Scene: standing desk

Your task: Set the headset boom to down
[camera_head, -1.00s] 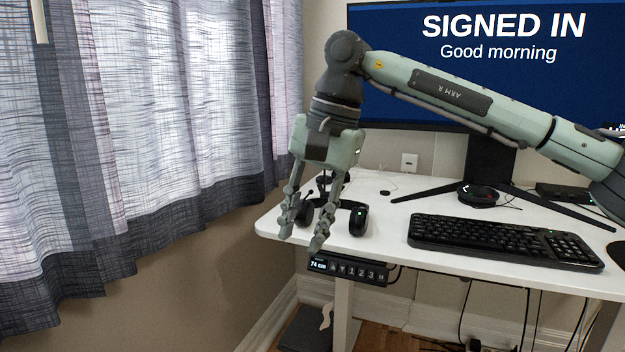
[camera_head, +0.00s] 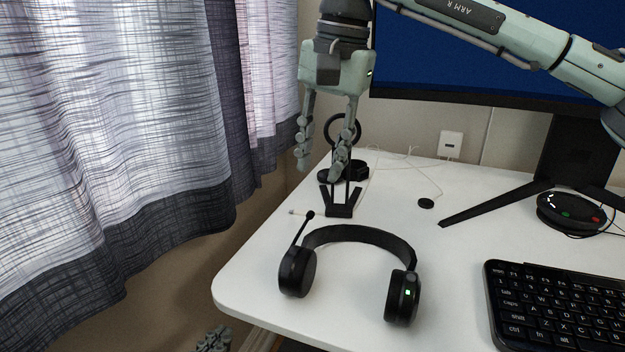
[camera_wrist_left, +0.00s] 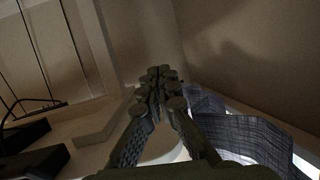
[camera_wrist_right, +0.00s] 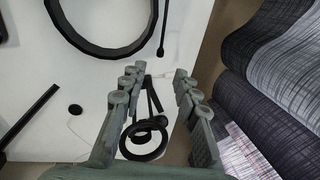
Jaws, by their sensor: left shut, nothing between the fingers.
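The black headset (camera_head: 360,234) lies on the white desk near its front left corner. Its thin boom (camera_head: 300,230) rises from the left earcup (camera_head: 297,271) and points toward the back of the desk, with its tip near the headband. The right earcup (camera_head: 402,297) has a green light. The right wrist view shows part of the headband (camera_wrist_right: 100,52) and the boom (camera_wrist_right: 163,30). My right gripper (camera_head: 320,165) is open and empty above the desk, beyond the headset. My left gripper (camera_head: 213,342) is shut and empty, low beside the desk's front left edge; its fingers meet in the left wrist view (camera_wrist_left: 158,75).
A black stand (camera_head: 341,200) with a ring-shaped part stands behind the headset, near my right fingers. A keyboard (camera_head: 555,305) lies at right, with a round black device (camera_head: 572,212) behind it. Curtains (camera_head: 130,130) hang at left. The desk (camera_head: 455,250) is bare between headset and keyboard.

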